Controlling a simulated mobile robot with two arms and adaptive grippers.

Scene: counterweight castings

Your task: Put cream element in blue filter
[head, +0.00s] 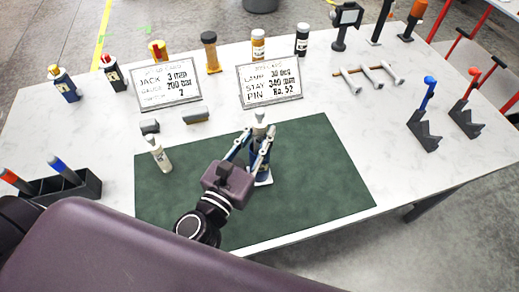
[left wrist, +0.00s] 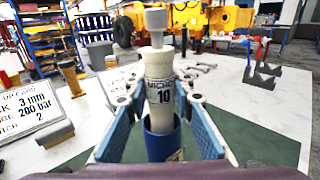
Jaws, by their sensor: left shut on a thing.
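The cream element (left wrist: 160,92), marked "10" with a pale grey knob on top, stands upright between the blue-padded fingers of my left gripper (left wrist: 160,100). Its lower end is inside the rim of the blue filter (left wrist: 163,142); how deep it sits is hidden. In the head view my left gripper (head: 256,142) is shut on the element (head: 260,123), above the blue filter (head: 264,176), which stands on the green mat (head: 310,190). Another cream cylinder (head: 160,156) with a grey top leans slightly at the mat's left. My right gripper is out of view.
Two signs (head: 168,86) (head: 270,85) stand behind the mat, with bottles and canisters (head: 210,52) at the back. A black holder (head: 70,188) with red and blue handled things is at left. Black angled stands (head: 424,130) are at right. The mat's right part is clear.

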